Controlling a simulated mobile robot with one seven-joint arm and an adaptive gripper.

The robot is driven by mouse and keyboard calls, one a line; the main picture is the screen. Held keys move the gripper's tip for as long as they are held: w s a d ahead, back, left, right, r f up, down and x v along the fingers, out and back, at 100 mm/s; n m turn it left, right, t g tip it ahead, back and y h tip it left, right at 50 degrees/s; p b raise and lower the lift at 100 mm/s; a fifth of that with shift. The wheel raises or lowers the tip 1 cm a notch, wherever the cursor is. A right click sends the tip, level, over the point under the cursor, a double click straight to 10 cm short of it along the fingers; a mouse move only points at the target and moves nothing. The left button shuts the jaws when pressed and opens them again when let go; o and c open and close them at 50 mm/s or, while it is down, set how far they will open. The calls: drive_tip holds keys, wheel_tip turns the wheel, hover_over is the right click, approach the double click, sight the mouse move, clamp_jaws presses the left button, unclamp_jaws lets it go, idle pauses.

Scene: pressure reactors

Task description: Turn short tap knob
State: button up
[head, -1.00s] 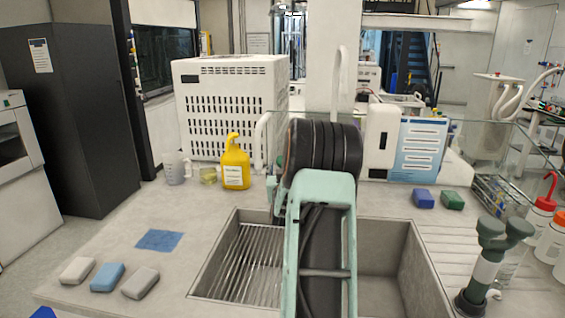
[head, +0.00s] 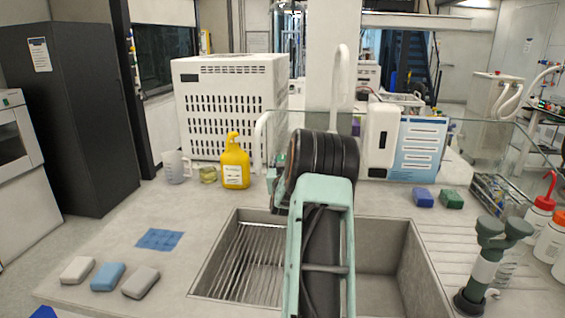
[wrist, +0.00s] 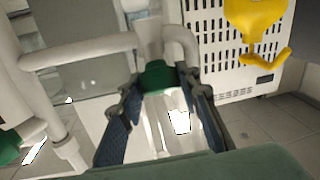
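The short tap (head: 261,138) is a white bent pipe behind the sink, left of my arm. In the wrist view a green knob (wrist: 157,75) on a white tap body lies between the tips of my gripper (wrist: 160,80). The two dark, blue-padded fingers stand apart, one on each side of the knob. Whether the pads touch it I cannot tell. A second green knob (wrist: 8,142) is at the left edge of the wrist view. A tall white tap (head: 341,85) rises behind my arm.
A yellow bottle (head: 235,165) and a beaker (head: 175,167) stand left of the taps, before a white vented box (head: 222,100). The metal sink (head: 385,255) lies below my arm. A glass panel (head: 495,150) and green eyewash heads (head: 492,228) are at the right.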

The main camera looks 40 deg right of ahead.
drive_tip(key=c, duration=0.4)
